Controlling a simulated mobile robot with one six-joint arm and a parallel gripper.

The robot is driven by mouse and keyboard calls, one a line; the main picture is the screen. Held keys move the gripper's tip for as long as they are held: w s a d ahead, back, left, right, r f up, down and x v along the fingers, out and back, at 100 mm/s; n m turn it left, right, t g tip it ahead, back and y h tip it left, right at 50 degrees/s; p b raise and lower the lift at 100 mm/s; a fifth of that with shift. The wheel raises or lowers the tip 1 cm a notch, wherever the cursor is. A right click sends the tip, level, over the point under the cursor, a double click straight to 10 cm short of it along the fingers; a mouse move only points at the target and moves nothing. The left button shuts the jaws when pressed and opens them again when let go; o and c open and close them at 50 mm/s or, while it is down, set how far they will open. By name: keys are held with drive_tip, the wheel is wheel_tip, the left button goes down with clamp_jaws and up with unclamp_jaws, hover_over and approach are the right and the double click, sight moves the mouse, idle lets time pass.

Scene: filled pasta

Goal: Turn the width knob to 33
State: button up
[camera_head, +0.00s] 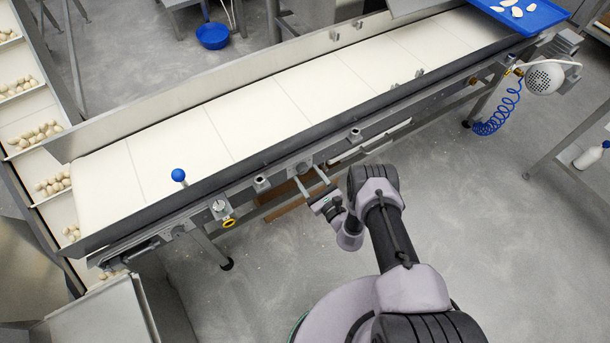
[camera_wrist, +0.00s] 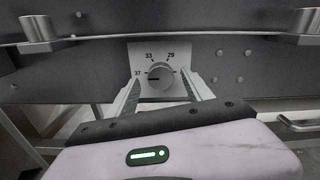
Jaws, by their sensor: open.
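The width knob (camera_wrist: 160,76) is a round grey dial on a pale plate (camera_wrist: 136,54) fixed to the dark side rail. Printed numbers 37, 33 and 29 run around its left and top; a mark at its right is partly hidden by a finger. The knob's pointer appears to face left, near 37, but it is small. My gripper (camera_wrist: 161,79) is open, with one finger on each side of the knob and a visible gap to each. In the head view my gripper (camera_head: 311,182) reaches the near side of the conveyor, and the knob's face is not readable there.
The white conveyor belt (camera_head: 205,125) runs behind the rail. Metal posts (camera_wrist: 38,32) jut from the rail on both sides. Open floor (camera_head: 480,230) lies to the right.

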drive_tip(key=shift+x, duration=1.25)
clamp_jaws()
drive_tip(key=shift+b, duration=0.3)
drive_tip(key=shift+f+m+b, duration=0.15)
drive_tip(key=shift+m+b, duration=0.5)
drive_tip(key=shift+m, duration=0.15)
drive_tip(key=m+b, duration=0.2)
drive_tip(key=m, duration=0.1)
drive_tip(key=m+b, duration=0.1)
drive_tip(key=m, duration=0.2)
drive_tip(key=shift+d+m, duration=0.1)
drive_tip(key=shift+m, duration=2.1)
